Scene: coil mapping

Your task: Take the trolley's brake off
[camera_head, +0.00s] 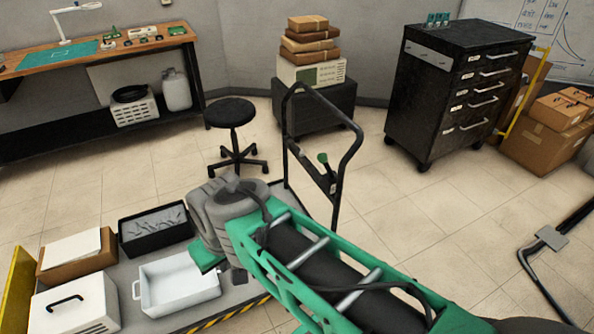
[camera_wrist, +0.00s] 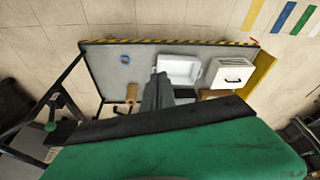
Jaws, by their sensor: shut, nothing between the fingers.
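The trolley (camera_head: 125,275) is a flat grey platform with a yellow-and-black striped edge and a tall black push handle (camera_head: 355,150). The brake lever (camera_head: 322,159), with a green knob, stands up from a small bracket (camera_head: 326,184) on that handle. In the wrist view the trolley deck (camera_wrist: 110,62) lies below, with the handle and the lever's green knob (camera_wrist: 50,127) at the left. My gripper (camera_wrist: 160,80) is shut and empty above the deck, apart from the lever. In the head view its fingers are mostly hidden by my arm.
The deck carries a white tray (camera_head: 180,285), a black bin (camera_head: 155,228), a white case (camera_head: 75,305) and a cardboard box (camera_head: 78,257). A stool (camera_head: 230,114) and a black drawer cabinet (camera_head: 455,90) stand behind.

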